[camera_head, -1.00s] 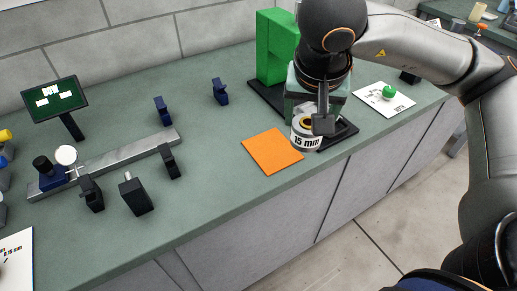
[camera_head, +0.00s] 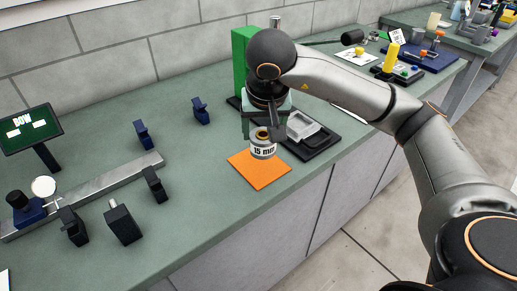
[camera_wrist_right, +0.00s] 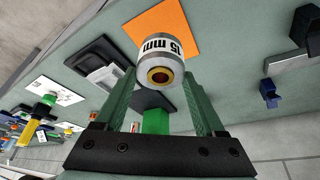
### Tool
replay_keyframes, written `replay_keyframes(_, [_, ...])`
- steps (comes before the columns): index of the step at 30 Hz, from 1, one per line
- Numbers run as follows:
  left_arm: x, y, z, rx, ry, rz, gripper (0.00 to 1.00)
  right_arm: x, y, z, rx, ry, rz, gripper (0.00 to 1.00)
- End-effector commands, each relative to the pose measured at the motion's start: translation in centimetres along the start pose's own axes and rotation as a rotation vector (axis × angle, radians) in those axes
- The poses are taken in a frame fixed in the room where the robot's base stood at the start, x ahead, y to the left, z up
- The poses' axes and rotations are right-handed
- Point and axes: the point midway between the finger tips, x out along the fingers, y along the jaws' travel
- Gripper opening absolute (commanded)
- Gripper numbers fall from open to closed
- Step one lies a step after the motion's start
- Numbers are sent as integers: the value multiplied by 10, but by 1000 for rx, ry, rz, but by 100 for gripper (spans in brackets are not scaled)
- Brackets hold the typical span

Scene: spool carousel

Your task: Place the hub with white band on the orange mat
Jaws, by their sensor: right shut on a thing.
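The hub with white band (camera_head: 263,149) is a short grey cylinder marked "15 mm". It appears upright, over the far part of the orange mat (camera_head: 255,175). In the right wrist view, the hub (camera_wrist_right: 160,66) sits between the fingertips, with its bore facing the camera and the orange mat (camera_wrist_right: 182,20) behind it. My right gripper (camera_head: 264,128) is shut on the hub from above. Its two green fingers show in the right wrist view (camera_wrist_right: 158,84). I cannot tell whether the hub's underside touches the mat. My left gripper is not in view.
A black tray with a clear box (camera_head: 305,130) lies right of the mat. A green block (camera_head: 240,62) stands behind the gripper. A metal rail (camera_head: 90,190) with dark blocks and a small screen (camera_head: 30,130) are at left. The counter's front edge is close to the mat.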

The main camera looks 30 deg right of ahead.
Motion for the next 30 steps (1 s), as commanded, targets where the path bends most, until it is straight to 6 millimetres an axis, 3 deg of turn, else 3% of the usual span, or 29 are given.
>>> replay_keyframes(6, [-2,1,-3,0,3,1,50,37,-4,-12,1,2,2,0])
replay_keyframes(14, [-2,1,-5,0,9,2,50,58,-6,-18,2,1,2,0])
replay_keyframes(18, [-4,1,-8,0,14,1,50,76,-6,-10,-1,0,2,0])
replay_keyframes(30, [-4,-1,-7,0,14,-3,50,85,-6,-7,1,5,-1,0])
